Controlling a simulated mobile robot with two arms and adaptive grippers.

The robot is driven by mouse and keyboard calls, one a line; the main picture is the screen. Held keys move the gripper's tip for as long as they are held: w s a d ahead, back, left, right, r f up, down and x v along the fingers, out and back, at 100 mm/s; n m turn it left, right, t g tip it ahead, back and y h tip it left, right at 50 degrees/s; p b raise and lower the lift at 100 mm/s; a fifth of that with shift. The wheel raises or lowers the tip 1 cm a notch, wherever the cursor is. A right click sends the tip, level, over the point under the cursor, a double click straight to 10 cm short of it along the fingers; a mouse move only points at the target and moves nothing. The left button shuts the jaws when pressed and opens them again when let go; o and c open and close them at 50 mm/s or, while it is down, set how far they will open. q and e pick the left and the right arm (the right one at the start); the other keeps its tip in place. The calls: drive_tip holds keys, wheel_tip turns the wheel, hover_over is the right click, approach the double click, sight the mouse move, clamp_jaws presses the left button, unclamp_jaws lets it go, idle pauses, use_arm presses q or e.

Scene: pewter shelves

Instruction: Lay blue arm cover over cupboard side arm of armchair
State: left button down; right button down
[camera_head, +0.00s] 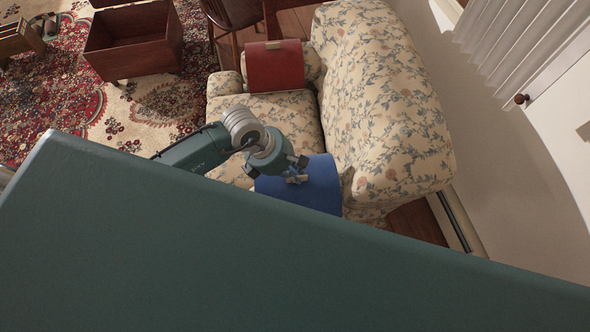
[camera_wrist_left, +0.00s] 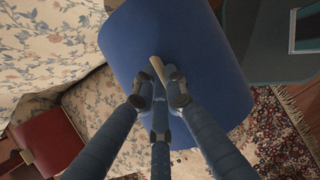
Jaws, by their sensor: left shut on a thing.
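The armchair (camera_head: 385,110) has cream fabric with a blue and orange floral print. Its floral fabric also shows in the left wrist view (camera_wrist_left: 55,45). The blue arm cover (camera_head: 318,186) is a curved sheet at the armchair's near arm, and it hides most of that arm. I cannot tell whether it rests on the arm or hangs just above it. My left gripper (camera_head: 297,174) is shut on the cover's small tan tab, which shows between the fingers in the left wrist view (camera_wrist_left: 158,68). My right gripper is out of view.
A red cover (camera_head: 275,66) lies over the armchair's far arm. An open wooden box (camera_head: 135,58) stands on the patterned rug (camera_head: 60,90). A white cupboard front with a round brown knob (camera_head: 521,99) is at the right. My own teal body hides the foreground.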

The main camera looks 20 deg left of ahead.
use_arm(q)
wheel_tip(320, 180, down, 11)
drive_tip(key=b, duration=0.8)
drive_tip(key=shift+r, duration=0.2)
drive_tip(key=c, duration=1.7)
unclamp_jaws()
drive_tip(key=v, duration=1.2)
